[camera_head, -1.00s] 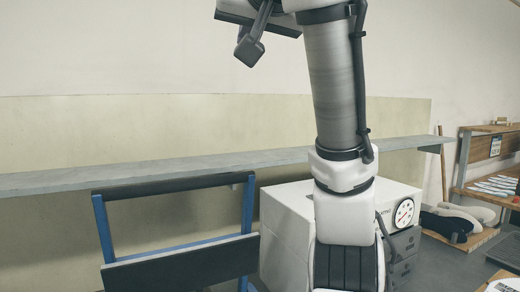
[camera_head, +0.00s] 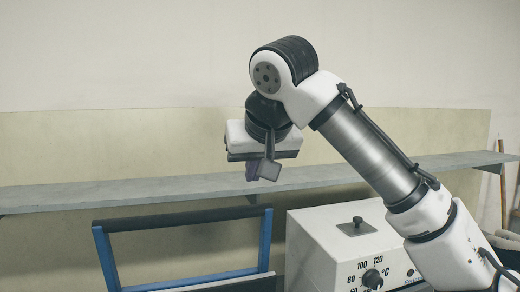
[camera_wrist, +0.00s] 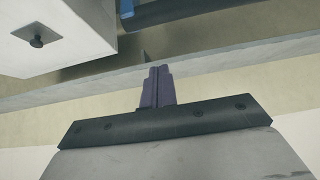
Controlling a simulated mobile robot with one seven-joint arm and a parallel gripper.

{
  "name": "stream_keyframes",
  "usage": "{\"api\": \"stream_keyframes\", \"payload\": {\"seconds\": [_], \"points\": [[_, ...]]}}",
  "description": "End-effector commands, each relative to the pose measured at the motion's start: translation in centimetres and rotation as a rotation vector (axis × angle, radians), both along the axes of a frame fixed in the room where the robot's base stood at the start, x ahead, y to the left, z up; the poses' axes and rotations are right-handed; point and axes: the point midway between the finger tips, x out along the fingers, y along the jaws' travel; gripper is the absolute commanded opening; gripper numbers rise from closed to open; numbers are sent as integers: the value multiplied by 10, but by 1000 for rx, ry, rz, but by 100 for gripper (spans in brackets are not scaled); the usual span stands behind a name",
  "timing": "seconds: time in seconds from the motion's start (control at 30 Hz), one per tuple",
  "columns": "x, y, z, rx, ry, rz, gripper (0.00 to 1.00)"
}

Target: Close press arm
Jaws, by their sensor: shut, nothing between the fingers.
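The press arm appears to be the blue frame with a dark top bar (camera_head: 180,217), standing raised at the lower left in the head view. A dark lower panel crosses it, cut off by the picture's bottom edge. In the wrist view a piece of its dark bar and blue end (camera_wrist: 160,12) shows at the top edge. My gripper (camera_head: 263,172) hangs above and right of the frame in the head view, apart from it. Its fingers (camera_wrist: 158,86) are together and empty in the wrist view. The lower part of the press is out of view.
A white box with a dial and a small knob on top (camera_head: 340,235) stands right of the frame. The box also shows in the wrist view (camera_wrist: 58,45). A long grey shelf (camera_head: 130,196) runs along the wall behind. The air left of my gripper is clear.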

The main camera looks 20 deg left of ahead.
Motion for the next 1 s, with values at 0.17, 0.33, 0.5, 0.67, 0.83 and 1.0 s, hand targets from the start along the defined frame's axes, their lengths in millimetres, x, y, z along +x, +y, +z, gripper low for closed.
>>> {"api": "stream_keyframes", "payload": {"seconds": [0.17,0.33,0.5,0.67,0.83,1.0], "points": [[19,14,-27,-2,1,1,0],[-1,-1,-33,1,-3,0,0],[-10,-8,-38,1,-2,1,0],[-13,-9,-40,1,-2,1,0],[-13,-9,-40,1,-2,1,0],[-12,-9,-41,4,-5,1,0]]}}
